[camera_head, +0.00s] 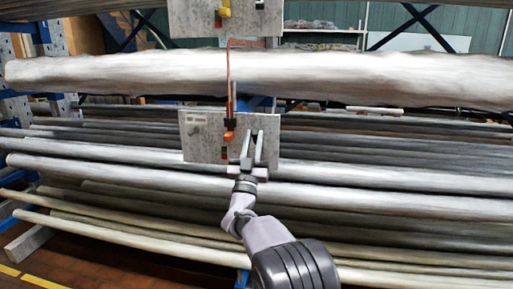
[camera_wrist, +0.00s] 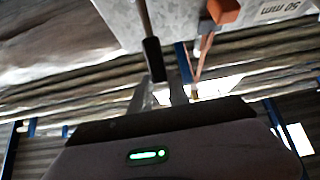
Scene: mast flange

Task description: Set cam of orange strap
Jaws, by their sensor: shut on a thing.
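The orange strap (camera_head: 229,85) runs down across the pale wrapped mast (camera_head: 330,75) to an orange block (camera_head: 228,136) on the lower grey plate (camera_head: 200,145). In the wrist view the orange block (camera_wrist: 224,11) sits at the plate's edge, with a strap end (camera_wrist: 203,52) hanging beside it. My gripper (camera_head: 254,138) is in front of the plate, right of the orange block and apart from it. Its fingers are shut on a slim black grip (camera_wrist: 153,58) on a grey rod. The grip's far end and the cam's exact setting are not clear.
An upper grey plate (camera_head: 190,20) carries a yellow part (camera_head: 223,12) and a black part. Long grey poles (camera_head: 400,170) lie on racks below and behind. Blue uprights stand at the left. A dark red and black marker (camera_head: 225,154) is under the orange block.

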